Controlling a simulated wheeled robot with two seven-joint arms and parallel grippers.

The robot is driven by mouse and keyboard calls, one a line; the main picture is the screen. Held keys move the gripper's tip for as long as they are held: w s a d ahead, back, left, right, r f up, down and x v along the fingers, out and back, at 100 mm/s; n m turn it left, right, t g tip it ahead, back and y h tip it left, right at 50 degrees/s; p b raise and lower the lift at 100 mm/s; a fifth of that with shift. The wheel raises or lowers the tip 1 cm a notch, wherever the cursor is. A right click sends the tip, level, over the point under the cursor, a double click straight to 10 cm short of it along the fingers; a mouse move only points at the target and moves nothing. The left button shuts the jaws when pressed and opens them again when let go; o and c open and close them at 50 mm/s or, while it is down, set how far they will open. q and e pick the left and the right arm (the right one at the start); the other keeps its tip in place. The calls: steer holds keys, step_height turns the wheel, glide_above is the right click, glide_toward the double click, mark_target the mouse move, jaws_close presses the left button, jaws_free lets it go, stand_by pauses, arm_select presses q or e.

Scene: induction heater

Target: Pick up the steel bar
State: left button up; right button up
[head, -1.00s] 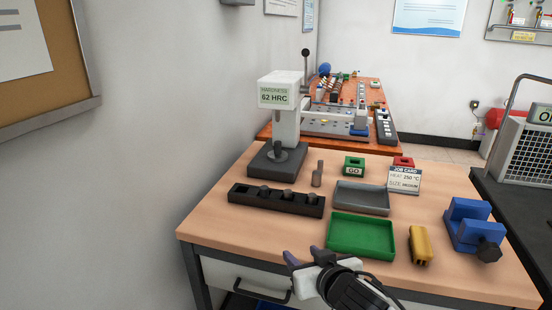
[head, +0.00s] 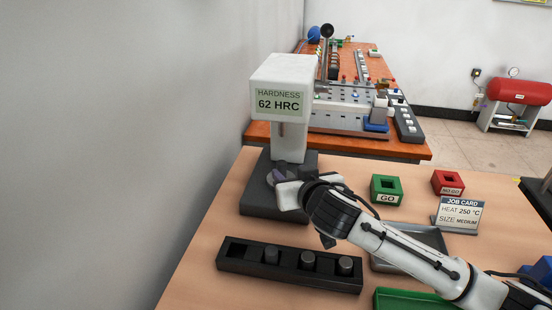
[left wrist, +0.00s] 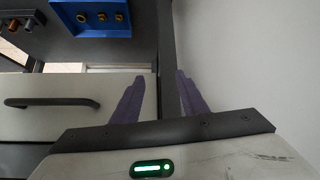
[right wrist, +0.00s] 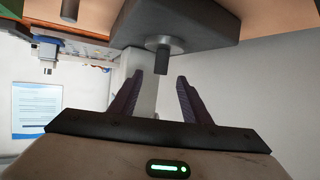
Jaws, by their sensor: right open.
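A dark steel bar (right wrist: 161,60) stands on the round anvil of the hardness tester (head: 282,95), which reads 62 HRC. The right wrist view is upside down and shows the bar beyond my right fingertips, lined up with the gap between them. My right gripper (head: 274,178) is open and empty at the tester; in the head view it hides the bar. My left gripper (left wrist: 160,76) is open and empty, near a drawer front. Several bars: three stand in the black rack (head: 290,279), whose leftmost slot is empty, and another bar (right wrist: 69,10) stands nearby.
A green GO gauge (head: 386,198), a red NO-GO gauge (head: 448,185) and a job card (head: 460,214) stand right of the tester. A grey tray (head: 430,236) and a green tray (head: 400,300) lie partly under my right arm. A blue bin (left wrist: 65,25) holds brass parts.

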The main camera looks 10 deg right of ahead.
mark_target(283, 168)
steer(key=shift+p+x, duration=0.4)
steer(key=shift+x, duration=4)
steer(key=shift+a+f, duration=0.1)
steer(key=shift+s, duration=0.1)
jaws_close()
